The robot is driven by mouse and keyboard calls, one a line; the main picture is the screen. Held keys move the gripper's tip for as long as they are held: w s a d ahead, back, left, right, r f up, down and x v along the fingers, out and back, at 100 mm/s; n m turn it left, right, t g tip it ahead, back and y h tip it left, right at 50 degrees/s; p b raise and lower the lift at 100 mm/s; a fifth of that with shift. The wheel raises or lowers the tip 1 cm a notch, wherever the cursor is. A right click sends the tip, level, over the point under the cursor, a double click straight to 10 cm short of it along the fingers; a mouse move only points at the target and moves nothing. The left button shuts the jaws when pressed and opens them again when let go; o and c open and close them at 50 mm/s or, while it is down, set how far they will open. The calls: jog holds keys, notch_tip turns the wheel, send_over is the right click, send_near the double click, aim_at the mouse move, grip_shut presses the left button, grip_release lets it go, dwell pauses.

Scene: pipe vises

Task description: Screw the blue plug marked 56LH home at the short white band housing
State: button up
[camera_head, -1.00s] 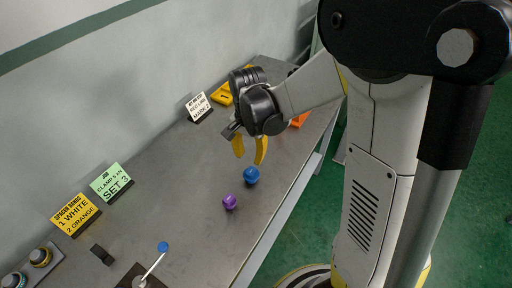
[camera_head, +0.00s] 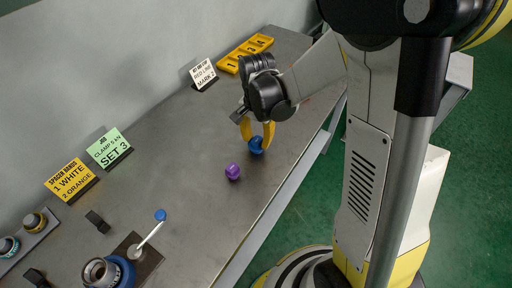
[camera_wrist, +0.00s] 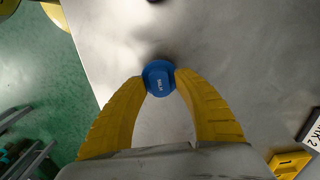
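The blue plug (camera_head: 255,145) stands on the grey bench near its front edge, and its top carries small white lettering, too small to read surely, in the wrist view (camera_wrist: 158,78). My gripper (camera_head: 257,136) points down over it, with one yellow fingertip against each side of the plug. In the wrist view my gripper (camera_wrist: 161,78) appears closed on it. A metal-mouthed cylinder in a blue holder (camera_head: 108,272) stands at the lower left in the head view. I cannot tell whether it is the short white band housing; no white band is clear.
A purple plug (camera_head: 233,172) stands close to the left of the blue one. A blue-tipped white lever (camera_head: 150,235), a tray with ringed parts (camera_head: 28,238), signs (camera_head: 110,148) and a yellow numbered rack (camera_head: 246,52) also occupy the bench. The bench middle is clear.

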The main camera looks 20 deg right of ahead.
aim_at(257, 140)
jog(key=shift+c, duration=0.4)
grip_shut()
jog(key=shift+r, duration=0.15)
jog(key=shift+r+p, duration=1.9)
jog(key=shift+r, duration=0.6)
